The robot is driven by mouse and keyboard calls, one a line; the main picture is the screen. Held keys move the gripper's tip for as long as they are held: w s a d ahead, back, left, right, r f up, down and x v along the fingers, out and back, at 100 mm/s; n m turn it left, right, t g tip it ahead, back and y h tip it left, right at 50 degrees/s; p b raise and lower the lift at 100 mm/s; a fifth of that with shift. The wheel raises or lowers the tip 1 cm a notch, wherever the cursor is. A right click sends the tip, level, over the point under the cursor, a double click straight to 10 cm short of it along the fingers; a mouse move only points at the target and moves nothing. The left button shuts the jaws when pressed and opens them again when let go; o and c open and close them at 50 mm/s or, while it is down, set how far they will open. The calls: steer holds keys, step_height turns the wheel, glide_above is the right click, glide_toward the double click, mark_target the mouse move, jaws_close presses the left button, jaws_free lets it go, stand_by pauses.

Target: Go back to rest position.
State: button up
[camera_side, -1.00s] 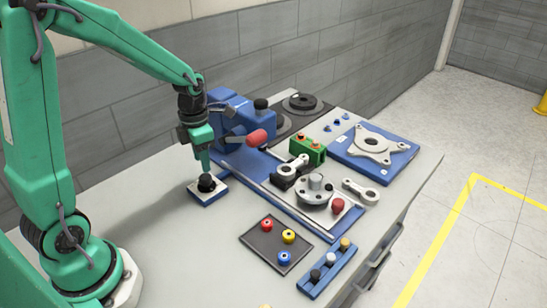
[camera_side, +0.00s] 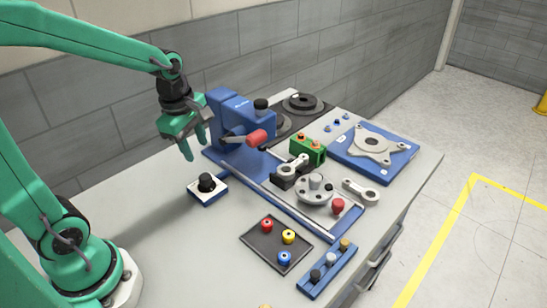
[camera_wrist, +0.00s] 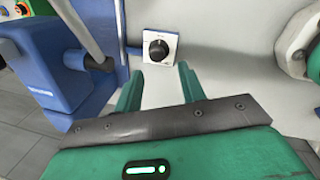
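My green gripper (camera_side: 196,148) hangs in the air above the left part of the bench, up and to the left of a black knob on a white-topped blue box (camera_side: 207,188). Its two fingers are spread apart with nothing between them. In the wrist view my gripper (camera_wrist: 157,80) also shows two separated fingers, and the knob box (camera_wrist: 158,49) lies beyond the fingertips, apart from them. The knob box sits on the grey bench (camera_side: 170,225).
A blue machine with a red-ended handle (camera_side: 238,118) stands right of my gripper. A dark tray (camera_side: 276,243) with red, yellow and blue pieces and a blue rack (camera_side: 327,270) lie in front. A fixture (camera_side: 315,190) fills the middle. The bench's left front is clear.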

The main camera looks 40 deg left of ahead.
steer(key=s+d+r+m+t, duration=0.1)
steer(key=s+d+r+m, duration=0.1)
steer(key=m, duration=0.8)
steer(key=s+d+r+m+t, duration=0.2)
steer(key=s+r+m, duration=0.3)
steer(key=m, duration=0.6)
steer(key=shift+s+d+r+m+t, duration=0.25)
steer(key=shift+s+d+m+t, duration=0.1)
steer(key=shift+s, duration=0.65)
steer(key=shift+o, duration=0.7)
steer(key=o, duration=0.7)
steer(key=shift+w, duration=0.1)
steer(key=o, duration=0.4)
steer(key=shift+w+d+r, duration=0.1)
steer(key=shift+w+d, duration=0.1)
steer(key=shift+c, duration=0.2)
steer(key=shift+o, duration=0.6)
steer(key=shift+w+d+r+h, duration=0.1)
steer(key=shift+w+d+h, duration=0.05)
steer(key=shift+w+h, duration=0.15)
steer(key=w+d+f+g, duration=0.2)
steer(key=w+d+f, duration=0.1)
steer(key=w+d, duration=0.4)
steer(key=w+d+f+g, duration=0.3)
steer(key=w+d, duration=0.4)
steer(key=d, duration=0.4)
steer(key=shift+w+d+f+g, duration=0.15)
steer(key=shift+f+g, duration=0.1)
steer(key=shift+g, duration=0.1)
